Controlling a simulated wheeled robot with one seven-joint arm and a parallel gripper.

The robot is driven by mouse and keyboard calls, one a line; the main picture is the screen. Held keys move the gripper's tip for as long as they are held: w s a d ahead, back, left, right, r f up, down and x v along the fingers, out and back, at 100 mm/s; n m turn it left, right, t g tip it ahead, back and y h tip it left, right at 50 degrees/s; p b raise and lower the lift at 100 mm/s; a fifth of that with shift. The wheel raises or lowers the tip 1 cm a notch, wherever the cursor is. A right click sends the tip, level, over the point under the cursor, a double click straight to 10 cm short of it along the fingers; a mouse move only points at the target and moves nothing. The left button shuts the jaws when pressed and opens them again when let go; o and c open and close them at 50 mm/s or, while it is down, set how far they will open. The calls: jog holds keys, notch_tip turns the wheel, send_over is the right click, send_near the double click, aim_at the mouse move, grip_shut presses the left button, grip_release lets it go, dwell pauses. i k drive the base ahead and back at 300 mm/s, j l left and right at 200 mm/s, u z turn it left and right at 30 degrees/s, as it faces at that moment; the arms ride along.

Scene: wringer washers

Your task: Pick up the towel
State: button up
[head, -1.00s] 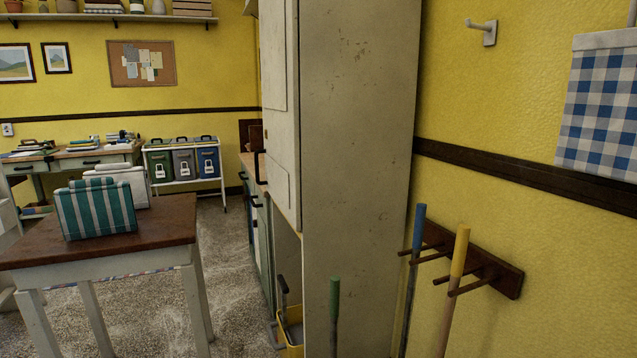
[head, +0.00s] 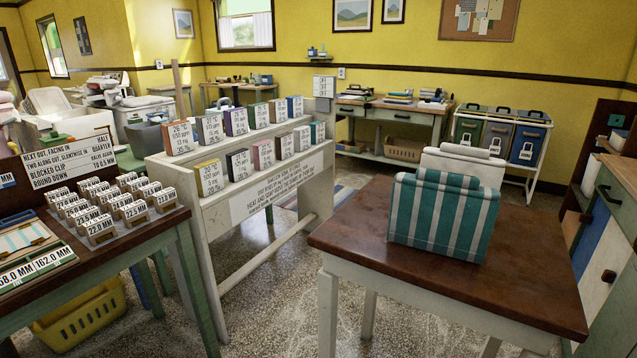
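A teal-and-white striped, boxy folded cloth thing (head: 442,214) stands on the brown-topped table (head: 345,238) at the right of the view. It has a rolled piece along its top. A plain white thing of similar shape (head: 462,163) stands close behind it, partly hidden. Either could be a towel; I cannot tell which one the task means. My gripper is not in view.
A white rack (head: 262,189) with two rows of labelled boxes stands left of the table. A table with numbered tags (head: 165,222) is at the left, a yellow basket (head: 80,315) below it. Three bins (head: 499,135) stand behind. Speckled floor shows between rack and table.

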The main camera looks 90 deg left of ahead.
aim_at(444, 213)
jog(key=u, duration=1.7)
jog(key=i, duration=0.1)
jog(key=j+u, duration=0.05)
